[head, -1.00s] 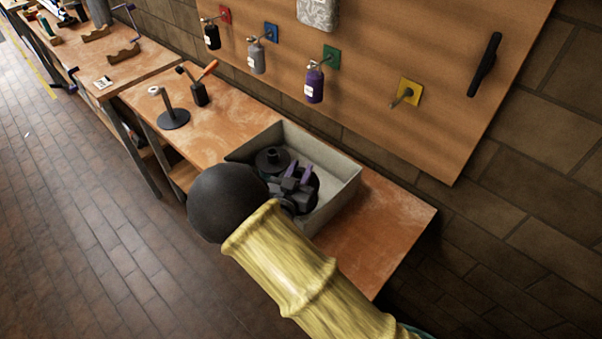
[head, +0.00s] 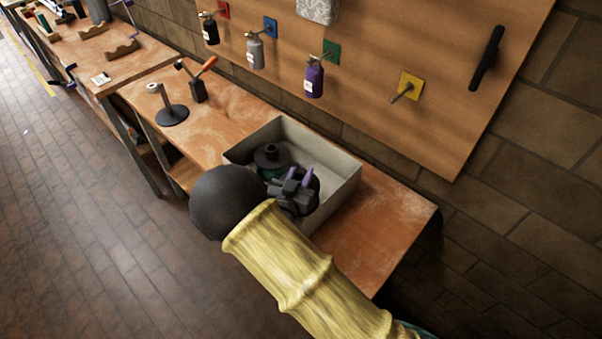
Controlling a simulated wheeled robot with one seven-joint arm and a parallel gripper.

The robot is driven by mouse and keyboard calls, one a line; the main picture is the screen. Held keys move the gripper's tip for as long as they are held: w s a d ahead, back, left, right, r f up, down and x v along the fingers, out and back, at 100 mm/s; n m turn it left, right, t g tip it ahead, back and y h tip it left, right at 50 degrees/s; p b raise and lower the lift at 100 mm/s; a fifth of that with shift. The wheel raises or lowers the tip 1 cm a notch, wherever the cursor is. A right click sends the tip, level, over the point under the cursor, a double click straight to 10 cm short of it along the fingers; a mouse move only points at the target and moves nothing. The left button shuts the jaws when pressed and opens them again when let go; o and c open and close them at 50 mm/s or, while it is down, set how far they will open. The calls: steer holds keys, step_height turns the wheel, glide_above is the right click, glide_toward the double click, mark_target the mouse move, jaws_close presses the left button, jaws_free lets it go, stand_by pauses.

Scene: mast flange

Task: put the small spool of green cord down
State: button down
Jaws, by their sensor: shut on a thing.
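A dark spool with teal cord (head: 271,160) stands upright in the box, just left of my gripper. My arm hides the near part of the box.
The bench (head: 385,225) is bare right of the box. To the left stand a post on a round base (head: 172,113) and a dark block with an orange-handled tool (head: 198,90). Behind is a wooden board (head: 440,110) with bottles (head: 314,80) and a yellow-plated peg (head: 408,88).

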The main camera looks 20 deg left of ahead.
steer(key=c, duration=1.1)
jaws_free()
steer(key=shift+r, duration=0.2)
steer(key=shift+r+p, duration=0.45)
steer(key=shift+p, duration=0.15)
steer(key=s+b, duration=0.3)
steer(key=s, duration=0.9)
steer(key=shift+b, duration=0.4)
